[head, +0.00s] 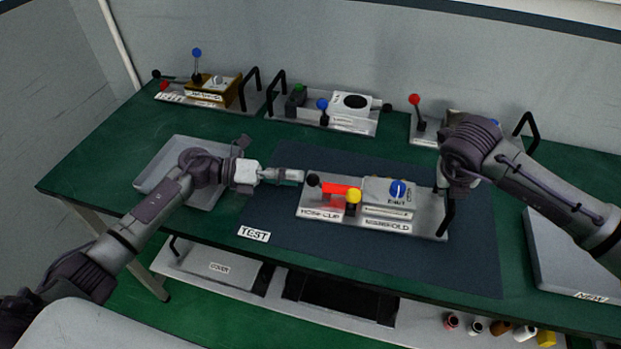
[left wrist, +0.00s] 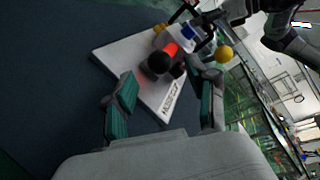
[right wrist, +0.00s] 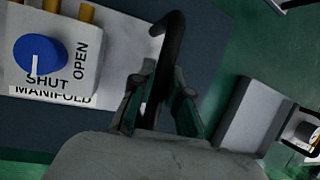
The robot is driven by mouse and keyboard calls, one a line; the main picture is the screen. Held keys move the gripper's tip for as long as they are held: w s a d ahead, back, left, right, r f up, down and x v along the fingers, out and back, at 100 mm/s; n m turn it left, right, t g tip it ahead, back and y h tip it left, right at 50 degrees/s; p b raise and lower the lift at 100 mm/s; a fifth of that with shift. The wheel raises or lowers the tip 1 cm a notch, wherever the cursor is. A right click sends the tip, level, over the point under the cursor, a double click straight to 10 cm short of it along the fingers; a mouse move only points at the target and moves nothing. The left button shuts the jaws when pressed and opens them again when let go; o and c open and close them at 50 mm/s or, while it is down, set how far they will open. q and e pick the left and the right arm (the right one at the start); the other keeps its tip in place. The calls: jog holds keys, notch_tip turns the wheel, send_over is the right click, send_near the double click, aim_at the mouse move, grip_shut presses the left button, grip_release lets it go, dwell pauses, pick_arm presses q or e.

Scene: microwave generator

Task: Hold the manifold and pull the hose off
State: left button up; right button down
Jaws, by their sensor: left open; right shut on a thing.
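The manifold (head: 376,191) is a white block with a blue knob on a pale plate (head: 425,228); in the right wrist view the knob (right wrist: 39,58) points at SHUT. My right gripper (right wrist: 160,100) is shut on the plate's black handle (right wrist: 171,45).
The plate lies on a dark mat (head: 290,237) marked TEST. A grey tray (head: 153,180) lies under my left arm. Other fixtures with levers, such as one with a blue-topped lever (head: 197,53), line the back. A NEW tray (head: 560,262) is at right.

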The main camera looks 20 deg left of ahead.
aim_at(310, 180)
pick_arm(q)
jog(key=shift+x, duration=2.35)
jog(key=shift+a, duration=0.1)
grip_shut()
